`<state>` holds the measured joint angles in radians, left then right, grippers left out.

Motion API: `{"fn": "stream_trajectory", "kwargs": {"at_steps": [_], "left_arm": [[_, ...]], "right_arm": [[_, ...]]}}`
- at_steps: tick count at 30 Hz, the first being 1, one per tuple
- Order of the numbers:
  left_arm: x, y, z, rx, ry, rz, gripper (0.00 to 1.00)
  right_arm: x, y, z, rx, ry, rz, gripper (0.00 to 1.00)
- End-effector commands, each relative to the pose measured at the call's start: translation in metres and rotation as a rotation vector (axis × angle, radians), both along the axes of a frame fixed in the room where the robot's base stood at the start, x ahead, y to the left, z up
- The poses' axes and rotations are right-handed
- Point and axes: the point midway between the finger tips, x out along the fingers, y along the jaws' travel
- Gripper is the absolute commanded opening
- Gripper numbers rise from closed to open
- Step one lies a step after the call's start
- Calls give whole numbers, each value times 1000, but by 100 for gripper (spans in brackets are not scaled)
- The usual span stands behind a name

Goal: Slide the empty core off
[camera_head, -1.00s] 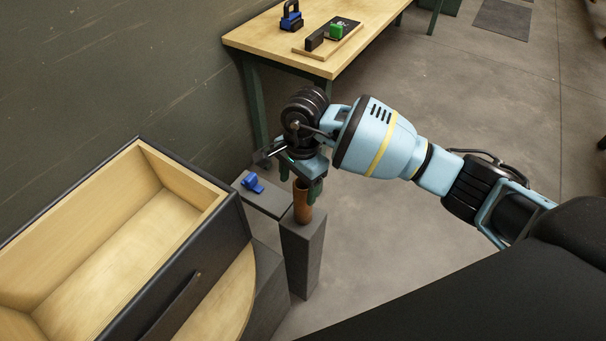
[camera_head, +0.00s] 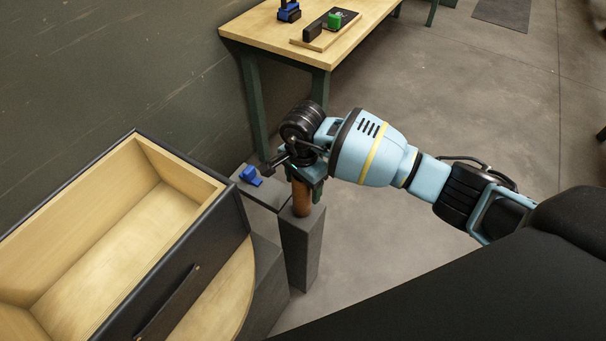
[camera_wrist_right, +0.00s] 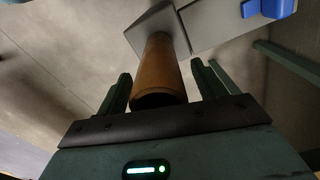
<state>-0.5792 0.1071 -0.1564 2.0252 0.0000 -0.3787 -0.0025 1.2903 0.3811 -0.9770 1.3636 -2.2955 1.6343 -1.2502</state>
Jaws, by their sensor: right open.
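The empty core is a brown tube (camera_head: 301,197) standing upright on top of a narrow grey post (camera_head: 301,240). My right gripper (camera_head: 305,180) is over its upper part in the head view. In the right wrist view the core (camera_wrist_right: 160,68) lies between the two fingers of the right gripper (camera_wrist_right: 160,88), with a gap showing on each side. The right gripper is open. Its jaw body hides part of the core's top in the head view. My left gripper is not in view.
A blue clip-like object (camera_head: 250,175) sits on a grey ledge (camera_head: 262,193) beside the post. A large open wooden box with dark sides (camera_head: 180,290) stands at left.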

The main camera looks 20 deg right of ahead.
Motion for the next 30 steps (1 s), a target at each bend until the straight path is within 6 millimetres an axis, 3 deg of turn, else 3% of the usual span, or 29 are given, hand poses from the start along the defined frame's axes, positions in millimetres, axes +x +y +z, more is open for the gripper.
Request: {"fn": "stream_trajectory", "kwargs": {"at_steps": [11, 23, 30], "left_arm": [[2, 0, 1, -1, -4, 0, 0], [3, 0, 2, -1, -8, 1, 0], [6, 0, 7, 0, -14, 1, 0]], "right_arm": [[0, 0, -7, 1, 0, 1, 69], [0, 0, -7, 1, 0, 1, 19], [1, 0, 2, 0, -2, 1, 19]]}}
